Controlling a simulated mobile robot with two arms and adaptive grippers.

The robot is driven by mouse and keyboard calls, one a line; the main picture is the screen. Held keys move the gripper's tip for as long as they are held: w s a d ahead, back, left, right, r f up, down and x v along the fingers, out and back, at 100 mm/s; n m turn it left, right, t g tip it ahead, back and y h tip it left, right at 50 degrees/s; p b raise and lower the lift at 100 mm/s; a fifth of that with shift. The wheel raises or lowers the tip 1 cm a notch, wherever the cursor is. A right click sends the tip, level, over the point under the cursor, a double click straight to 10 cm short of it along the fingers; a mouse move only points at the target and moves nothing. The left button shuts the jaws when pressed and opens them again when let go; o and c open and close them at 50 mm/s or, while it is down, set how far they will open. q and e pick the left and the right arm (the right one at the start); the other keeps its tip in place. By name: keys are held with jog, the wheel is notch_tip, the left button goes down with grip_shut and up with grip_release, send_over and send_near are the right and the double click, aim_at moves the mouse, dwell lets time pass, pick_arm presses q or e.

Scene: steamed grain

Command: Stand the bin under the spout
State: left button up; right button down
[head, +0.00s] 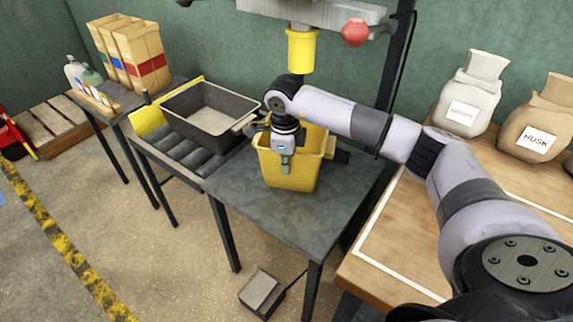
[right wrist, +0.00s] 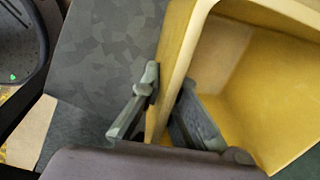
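The yellow bin (head: 290,179) stands upright on the grey metal table, in the middle of the head view. The yellow spout (head: 302,50) hangs above and behind it, with a clear gap between. My right gripper (head: 286,166) reaches down at the bin's near left wall. In the right wrist view my right gripper (right wrist: 170,84) has one finger outside and one inside the yellow bin (right wrist: 240,75), closed on its wall. The bin looks empty inside. My left gripper is in neither view.
A black bin (head: 211,112) sits on the roller conveyor (head: 180,147) to the left. A wooden table (head: 410,245) with a white sack (head: 466,98) and a brown sack (head: 540,125) is at right. A red knob (head: 355,32) is beside the spout. The grey table (head: 285,217) is bare in front.

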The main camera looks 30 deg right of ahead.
jog(key=c, duration=2.3)
grip_release()
jog(key=shift+f, duration=0.1)
jog(key=shift+o, duration=0.6)
jog(key=o, duration=0.4)
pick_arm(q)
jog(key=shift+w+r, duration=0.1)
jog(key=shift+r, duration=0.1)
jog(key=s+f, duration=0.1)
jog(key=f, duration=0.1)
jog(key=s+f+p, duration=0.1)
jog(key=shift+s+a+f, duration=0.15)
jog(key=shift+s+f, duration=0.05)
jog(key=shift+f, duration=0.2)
pick_arm(e)
jog(key=r, duration=0.8)
jog(key=a+r, duration=0.1)
jog(key=r, duration=0.3)
jog(key=shift+s+r, duration=0.15)
jog(key=shift+s, duration=0.25)
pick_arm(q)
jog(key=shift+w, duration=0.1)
